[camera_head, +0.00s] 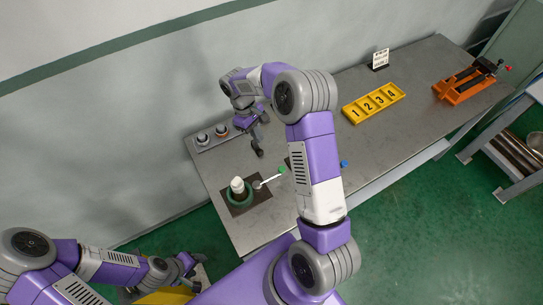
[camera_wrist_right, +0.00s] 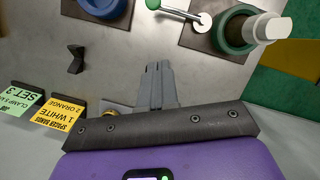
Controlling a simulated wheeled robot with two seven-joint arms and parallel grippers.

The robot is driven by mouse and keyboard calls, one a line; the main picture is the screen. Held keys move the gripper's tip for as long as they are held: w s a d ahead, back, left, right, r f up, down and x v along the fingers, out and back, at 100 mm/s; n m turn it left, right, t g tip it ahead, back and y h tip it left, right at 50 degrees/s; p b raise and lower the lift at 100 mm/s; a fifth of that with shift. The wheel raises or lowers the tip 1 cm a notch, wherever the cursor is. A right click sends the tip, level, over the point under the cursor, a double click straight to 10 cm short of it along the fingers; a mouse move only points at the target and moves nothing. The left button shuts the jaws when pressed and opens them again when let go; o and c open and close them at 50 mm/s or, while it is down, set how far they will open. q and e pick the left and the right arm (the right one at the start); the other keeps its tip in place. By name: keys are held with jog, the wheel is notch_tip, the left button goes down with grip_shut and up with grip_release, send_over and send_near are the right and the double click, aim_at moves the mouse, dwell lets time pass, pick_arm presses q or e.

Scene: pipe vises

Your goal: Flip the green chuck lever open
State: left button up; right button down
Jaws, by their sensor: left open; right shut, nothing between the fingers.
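The green chuck (camera_head: 232,199) sits on a dark plate at the near left of the bench, with a white pipe (camera_head: 237,185) upright in it. Its pale lever (camera_head: 268,181) lies out to the right and ends in a green knob (camera_head: 281,169). The right wrist view also shows the chuck (camera_wrist_right: 226,40), lever (camera_wrist_right: 178,12) and knob (camera_wrist_right: 152,4) at the top. My right gripper (camera_wrist_right: 158,66) is shut and empty, apart from the lever; it is above the bench in the head view (camera_head: 257,148). My left gripper (camera_head: 190,270) is open at the lower left, off the bench.
A blue chuck (camera_wrist_right: 103,6) stands beside the green one, mostly hidden by my right arm in the head view. Spacer rings (camera_head: 203,138) sit at the back left. A yellow numbered tray (camera_head: 373,103) and an orange vise (camera_head: 466,84) are further right.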

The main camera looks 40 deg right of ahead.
jog(key=x, duration=0.3)
jog(key=s+x, duration=0.1)
jog(key=x, duration=0.3)
jog(key=s+x, duration=0.1)
jog(key=x, duration=0.3)
jog(key=shift+s+d+r, duration=0.1)
jog(key=shift+d+r, duration=0.2)
jog(key=shift+d, duration=0.1)
jog(key=shift+s+d+f, duration=0.1)
jog(key=shift+s+d, duration=0.1)
jog(key=shift+s, duration=0.35)
pick_arm(q)
jog(key=shift+f, duration=0.1)
pick_arm(e)
jog(key=shift+s, duration=0.1)
pick_arm(q)
jog(key=shift+w+d, duration=0.15)
jog(key=shift+d, duration=0.1)
pick_arm(e)
jog(key=shift+s+m, duration=0.25)
jog(key=shift+m, duration=0.15)
